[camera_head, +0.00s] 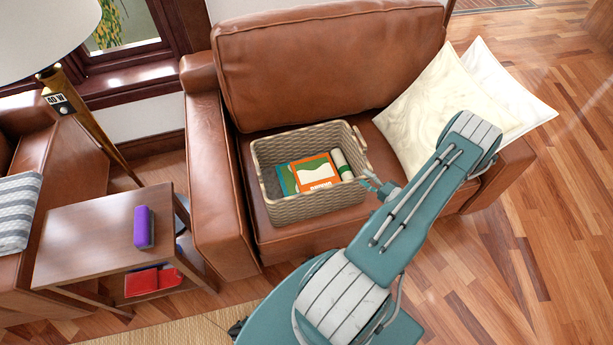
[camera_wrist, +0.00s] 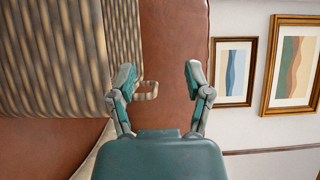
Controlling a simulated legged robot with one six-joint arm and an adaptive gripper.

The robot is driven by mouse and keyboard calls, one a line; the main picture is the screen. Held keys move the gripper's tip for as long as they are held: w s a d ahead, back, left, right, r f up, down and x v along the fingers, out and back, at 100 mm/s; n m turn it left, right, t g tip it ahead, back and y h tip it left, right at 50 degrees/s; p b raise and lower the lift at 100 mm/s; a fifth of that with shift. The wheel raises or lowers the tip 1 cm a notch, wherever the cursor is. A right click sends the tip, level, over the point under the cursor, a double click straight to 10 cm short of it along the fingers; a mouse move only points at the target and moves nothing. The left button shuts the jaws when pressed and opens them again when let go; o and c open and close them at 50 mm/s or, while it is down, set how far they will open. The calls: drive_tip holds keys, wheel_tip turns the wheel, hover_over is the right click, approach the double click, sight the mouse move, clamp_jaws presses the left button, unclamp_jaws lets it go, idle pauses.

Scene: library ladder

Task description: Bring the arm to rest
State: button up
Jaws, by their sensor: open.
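My arm reaches over the right side of the brown leather armchair (camera_head: 310,60) in the head view. My gripper (camera_head: 372,183) is beside the right end of a woven basket (camera_head: 315,205) on the seat. In the wrist view my gripper (camera_wrist: 158,80) has its two fingers spread apart with nothing between them. The basket's ribbed wall (camera_wrist: 50,60) fills the upper left there, and its small handle loop (camera_wrist: 147,90) shows beyond the fingers. I cannot tell whether a finger touches the basket.
The basket holds an orange book (camera_head: 316,172) and other items. Pale cushions (camera_head: 425,110) lie at the armchair's right. A side table (camera_head: 95,235) bears a purple object (camera_head: 143,227); a red item (camera_head: 153,281) is below. A floor lamp (camera_head: 95,125) stands left. Wooden floor (camera_head: 560,230) is clear at right.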

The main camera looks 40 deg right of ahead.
drive_tip(key=shift+s+d, duration=0.1)
drive_tip(key=shift+s, duration=0.65)
